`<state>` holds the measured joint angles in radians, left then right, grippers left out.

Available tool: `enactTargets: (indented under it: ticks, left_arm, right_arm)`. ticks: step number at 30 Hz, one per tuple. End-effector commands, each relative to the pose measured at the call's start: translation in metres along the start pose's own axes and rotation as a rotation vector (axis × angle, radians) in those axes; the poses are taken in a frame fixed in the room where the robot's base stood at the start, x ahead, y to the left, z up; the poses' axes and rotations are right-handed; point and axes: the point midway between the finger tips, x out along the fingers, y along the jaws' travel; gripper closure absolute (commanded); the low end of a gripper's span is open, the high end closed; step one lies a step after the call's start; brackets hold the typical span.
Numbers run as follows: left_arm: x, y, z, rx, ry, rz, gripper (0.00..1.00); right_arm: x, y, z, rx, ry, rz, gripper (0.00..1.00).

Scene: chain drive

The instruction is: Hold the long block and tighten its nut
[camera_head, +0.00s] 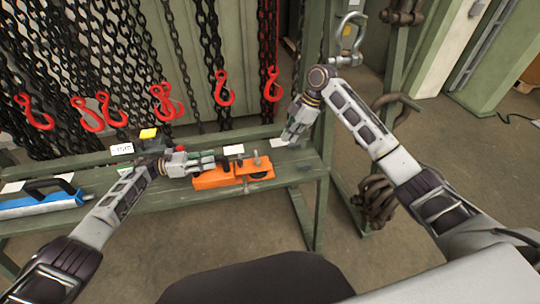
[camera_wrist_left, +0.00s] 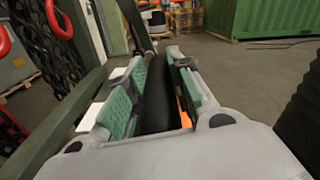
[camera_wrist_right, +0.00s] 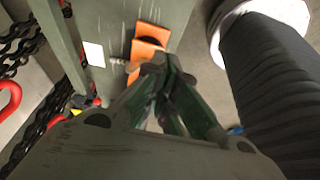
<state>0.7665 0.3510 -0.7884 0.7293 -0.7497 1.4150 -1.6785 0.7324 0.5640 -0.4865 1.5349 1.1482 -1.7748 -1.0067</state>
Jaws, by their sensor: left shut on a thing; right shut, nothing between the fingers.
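The long orange block (camera_head: 219,181) lies on the green bench, with a small grey upright part (camera_head: 257,160) near its right end; I cannot tell whether this is the nut. My left gripper (camera_head: 212,162) is shut on the black handle (camera_wrist_left: 155,95) over the block, which stands between its green pads in the left wrist view. A sliver of orange shows beside the pads there. My right gripper (camera_head: 288,138) is shut and empty, above the bench's right end, right of the block and apart from it. The orange block (camera_wrist_right: 147,45) also shows beyond its fingers in the right wrist view.
A blue block with a black handle (camera_head: 42,205) lies at the bench's left end. Red hooks (camera_head: 224,88) hang on chains behind the bench. A yellow-topped object (camera_head: 148,134) and white labels (camera_head: 234,150) sit near the back edge. A green post stands right of my right gripper.

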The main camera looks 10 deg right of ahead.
Motion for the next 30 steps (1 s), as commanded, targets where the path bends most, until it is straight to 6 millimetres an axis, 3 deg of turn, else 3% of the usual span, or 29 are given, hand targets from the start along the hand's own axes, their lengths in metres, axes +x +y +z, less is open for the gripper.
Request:
enactTargets:
  ticks: [11,30]
  left_arm:
    - [0.000,0.000,-0.001,-0.001,0.001,0.001,1.00]
    - [0.000,0.000,-0.001,-0.001,0.001,0.002,1.00]
  right_arm:
    - [0.020,0.000,0.000,0.000,0.000,-0.002,1.00]
    - [0.102,-0.001,0.000,0.001,0.001,-0.003,1.00]
